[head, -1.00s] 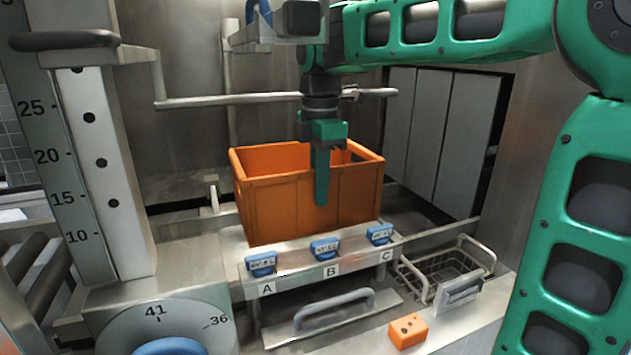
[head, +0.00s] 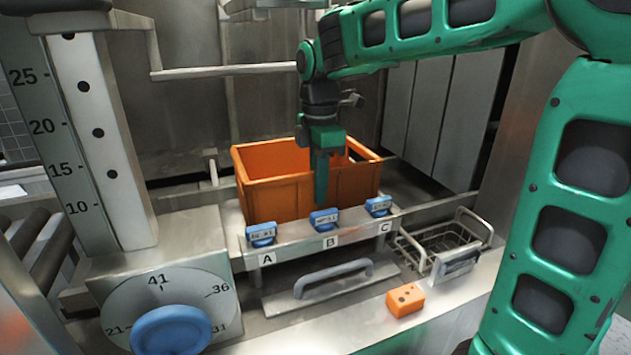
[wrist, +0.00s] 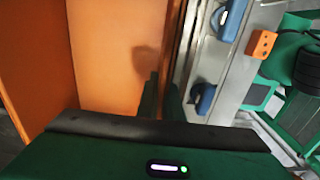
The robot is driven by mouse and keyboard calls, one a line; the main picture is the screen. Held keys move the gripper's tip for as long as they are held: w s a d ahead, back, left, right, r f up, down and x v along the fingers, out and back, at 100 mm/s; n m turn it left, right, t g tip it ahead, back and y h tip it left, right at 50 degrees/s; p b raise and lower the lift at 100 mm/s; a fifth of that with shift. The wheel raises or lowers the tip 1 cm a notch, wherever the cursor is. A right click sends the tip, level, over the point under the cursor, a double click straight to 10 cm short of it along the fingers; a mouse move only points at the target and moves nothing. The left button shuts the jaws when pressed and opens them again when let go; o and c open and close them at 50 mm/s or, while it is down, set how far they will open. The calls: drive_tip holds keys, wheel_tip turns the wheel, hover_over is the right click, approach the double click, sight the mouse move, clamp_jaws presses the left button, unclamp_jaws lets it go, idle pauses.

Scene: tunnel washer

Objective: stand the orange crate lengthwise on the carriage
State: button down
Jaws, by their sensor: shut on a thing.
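The orange crate (head: 280,198) is upright and open at the top, its long side across the head view. It is behind the front ledge with labels A, B and C. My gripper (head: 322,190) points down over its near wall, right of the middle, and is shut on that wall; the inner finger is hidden. In the wrist view the crate (wrist: 115,60) fills the left part, and the fingers (wrist: 160,95) are at its wall. I take the metal bed under the crate as the carriage; the crate hides most of it, and I cannot tell whether they touch.
Blue clips (head: 261,234) line the front ledge (head: 300,250). A wire basket (head: 440,245) and a small orange block (head: 405,299) are at right. A dial with a blue knob (head: 171,330) is at front left. A horizontal rail (head: 225,72) runs behind.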

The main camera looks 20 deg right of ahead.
drive_tip(key=shift+f, duration=1.55)
drive_tip(key=c, duration=1.8)
unclamp_jaws()
drive_tip(key=shift+c, duration=0.2)
